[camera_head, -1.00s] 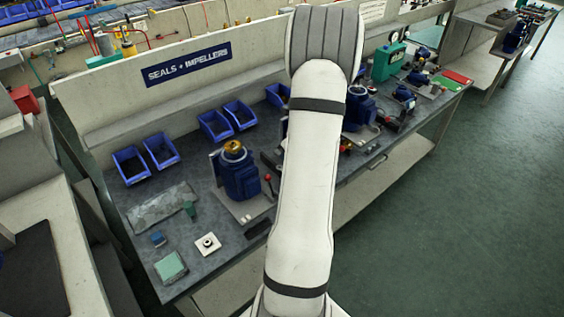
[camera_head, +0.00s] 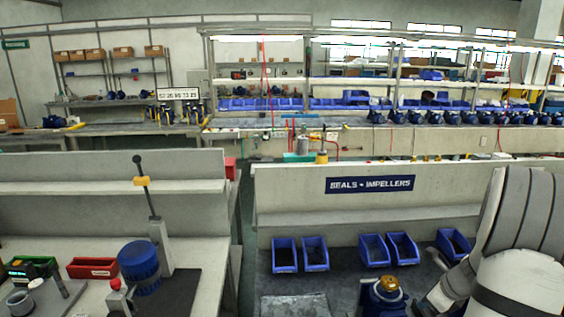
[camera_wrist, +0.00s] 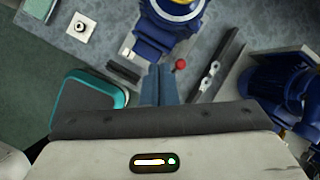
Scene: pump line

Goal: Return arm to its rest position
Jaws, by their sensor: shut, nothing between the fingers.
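My arm (camera_head: 515,255) shows at the lower right of the head view, folded up close to the camera over the seals and impellers bench. My gripper's end is out of that view. In the wrist view my gripper (camera_wrist: 160,72) points down at the bench, its two fingers together with nothing between them. A blue pump (camera_wrist: 172,28) stands just beyond the fingertips in that view. Its brass-coloured top shows in the head view (camera_head: 388,284), just left of my arm. I cannot tell how high the fingers are above the bench.
A red-knobbed lever (camera_wrist: 179,65) and a dark rail (camera_wrist: 228,52) lie right of the fingers. A teal-edged tray (camera_wrist: 88,100) is at the left. Blue bins (camera_head: 285,255) line the bench's back. A lever press (camera_head: 158,235) stands on the left bench.

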